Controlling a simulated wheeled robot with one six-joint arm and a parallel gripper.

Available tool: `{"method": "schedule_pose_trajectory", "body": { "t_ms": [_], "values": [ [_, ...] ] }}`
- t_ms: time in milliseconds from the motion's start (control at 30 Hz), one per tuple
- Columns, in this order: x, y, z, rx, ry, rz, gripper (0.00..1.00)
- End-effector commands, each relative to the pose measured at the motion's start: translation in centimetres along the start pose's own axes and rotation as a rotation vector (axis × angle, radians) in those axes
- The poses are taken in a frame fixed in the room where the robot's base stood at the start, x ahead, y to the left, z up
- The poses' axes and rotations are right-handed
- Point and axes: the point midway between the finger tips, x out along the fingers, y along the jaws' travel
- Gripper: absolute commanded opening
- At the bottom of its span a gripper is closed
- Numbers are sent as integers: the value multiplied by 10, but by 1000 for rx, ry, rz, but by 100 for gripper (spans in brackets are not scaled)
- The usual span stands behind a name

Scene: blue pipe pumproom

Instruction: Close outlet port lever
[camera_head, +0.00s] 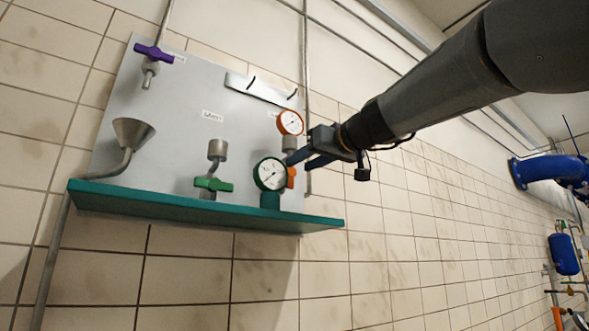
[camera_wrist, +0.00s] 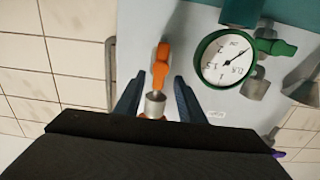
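An orange lever (camera_head: 291,177) sits on a valve at the right end of the wall panel, partly hidden behind a green-rimmed gauge. In the wrist view the orange lever (camera_wrist: 161,66) points up from a metal fitting (camera_wrist: 155,103). My gripper (camera_head: 300,158) is at the panel beside it. In the wrist view my gripper (camera_wrist: 156,88) is open, with one blue finger on each side of the orange valve and gaps visible. A green lever (camera_head: 213,184) and a purple lever (camera_head: 154,53) are on other valves. The labels are too small to read, so I cannot tell which lever is the outlet.
A teal shelf (camera_head: 180,205) runs below the panel. A metal funnel (camera_head: 133,133) is at left. Blue pipework (camera_head: 550,170) is far right.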

Motion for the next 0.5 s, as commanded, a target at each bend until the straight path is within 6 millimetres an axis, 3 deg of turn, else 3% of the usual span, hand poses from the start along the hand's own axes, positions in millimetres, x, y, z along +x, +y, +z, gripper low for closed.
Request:
{"method": "schedule_pose_trajectory", "body": {
  "t_ms": [200, 500],
  "values": [
    [28, -1, -1, 0, -1, -1, 36],
    [36, -2, 0, 0, 0, -3, 36]
  ]
}}
